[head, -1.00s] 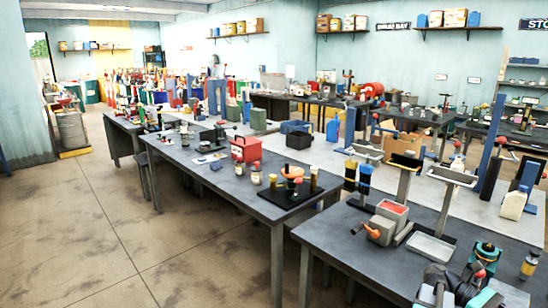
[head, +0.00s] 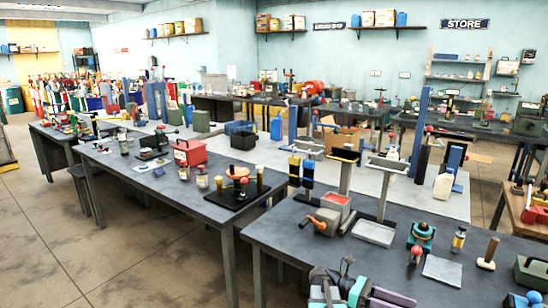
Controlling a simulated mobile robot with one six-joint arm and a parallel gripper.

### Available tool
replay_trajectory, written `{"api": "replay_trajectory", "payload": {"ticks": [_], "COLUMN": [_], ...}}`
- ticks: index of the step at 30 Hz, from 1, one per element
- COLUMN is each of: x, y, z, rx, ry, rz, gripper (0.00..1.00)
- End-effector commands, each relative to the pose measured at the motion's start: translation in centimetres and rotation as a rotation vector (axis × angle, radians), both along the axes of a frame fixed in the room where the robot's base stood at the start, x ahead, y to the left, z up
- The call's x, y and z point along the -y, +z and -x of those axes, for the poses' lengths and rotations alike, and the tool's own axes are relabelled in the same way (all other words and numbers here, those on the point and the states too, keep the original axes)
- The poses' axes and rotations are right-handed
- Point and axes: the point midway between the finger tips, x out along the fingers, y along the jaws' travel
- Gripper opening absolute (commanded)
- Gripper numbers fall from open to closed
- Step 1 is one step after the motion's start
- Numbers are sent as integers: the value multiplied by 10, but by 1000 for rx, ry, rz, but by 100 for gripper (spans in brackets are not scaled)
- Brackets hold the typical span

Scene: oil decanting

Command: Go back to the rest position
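The task names no object. The near dark-topped bench (head: 290,237) fills the lower right of the head view. On it stand a red-topped grey box with an orange crank (head: 325,222), a shallow grey tray (head: 374,232), a teal round device (head: 421,237) and a small dark bottle with a yellow band (head: 459,240).
A longer bench (head: 140,184) stands to the left, carrying a red box (head: 190,152) and a black base with an orange-topped device (head: 237,187). Open concrete floor (head: 40,235) lies at lower left.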

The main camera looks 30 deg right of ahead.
Motion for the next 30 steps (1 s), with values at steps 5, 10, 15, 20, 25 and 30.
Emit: {"api": "replay_trajectory", "payload": {"ticks": [5, 10, 15, 20, 25, 30], "x": [-33, -67, -105, -146, -196, -254], "y": [-45, -93, -145, -197, -254, -313], "z": [-30, -52, -66, -71, -67, -52], "rx": [-7, 15, 63, 130, 232, 370], "ry": [95, 182, 258, 312, 339, 316], "rz": [-93, -173, -245, -307, -367, -413], "gripper": [47, 47, 47, 47, 47, 47]}}
